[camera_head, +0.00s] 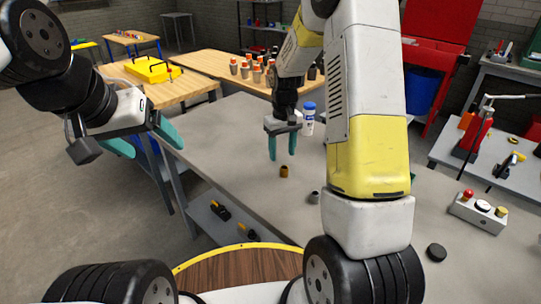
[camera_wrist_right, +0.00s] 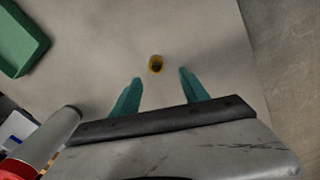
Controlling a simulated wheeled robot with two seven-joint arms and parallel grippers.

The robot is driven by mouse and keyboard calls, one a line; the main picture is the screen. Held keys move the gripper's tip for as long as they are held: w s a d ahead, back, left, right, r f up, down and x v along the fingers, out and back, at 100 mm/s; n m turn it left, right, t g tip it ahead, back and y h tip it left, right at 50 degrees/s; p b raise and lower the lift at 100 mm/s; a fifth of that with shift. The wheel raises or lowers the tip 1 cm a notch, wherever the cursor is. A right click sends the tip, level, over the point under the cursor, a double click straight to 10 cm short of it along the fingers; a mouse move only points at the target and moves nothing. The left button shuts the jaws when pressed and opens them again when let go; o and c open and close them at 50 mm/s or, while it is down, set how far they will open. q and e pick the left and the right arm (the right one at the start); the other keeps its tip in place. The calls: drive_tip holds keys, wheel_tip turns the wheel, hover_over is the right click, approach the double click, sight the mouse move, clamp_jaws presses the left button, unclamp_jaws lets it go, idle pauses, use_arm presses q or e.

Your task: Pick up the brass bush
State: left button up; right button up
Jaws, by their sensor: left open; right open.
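The brass bush (camera_head: 284,171) is a small brown-gold cylinder standing on the grey tabletop. In the right wrist view the brass bush (camera_wrist_right: 156,64) shows from above as a ring with a dark hole, a little beyond the fingertips and between their lines. My right gripper (camera_head: 283,157) is open and empty above the table, just behind the bush in the head view; its teal fingers also show in the right wrist view (camera_wrist_right: 160,74). My left gripper (camera_head: 153,146) is open and empty, off the table's left edge.
A white bottle with a blue cap (camera_head: 308,118) stands right of my right gripper. A small grey cylinder (camera_head: 314,197) and a black disc (camera_head: 436,252) lie on the grey table (camera_head: 228,128). A green tray (camera_wrist_right: 20,40) is in the wrist view's upper left. A button box (camera_head: 478,213) stands right.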

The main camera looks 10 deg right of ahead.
sight(285, 168)
drive_tip(key=f, duration=0.7)
drive_tip(key=shift+s+d+f, duration=0.1)
drive_tip(key=shift+s+d, duration=0.15)
drive_tip(key=shift+d, duration=0.15)
drive_tip(key=shift+c, duration=0.2)
clamp_jaws()
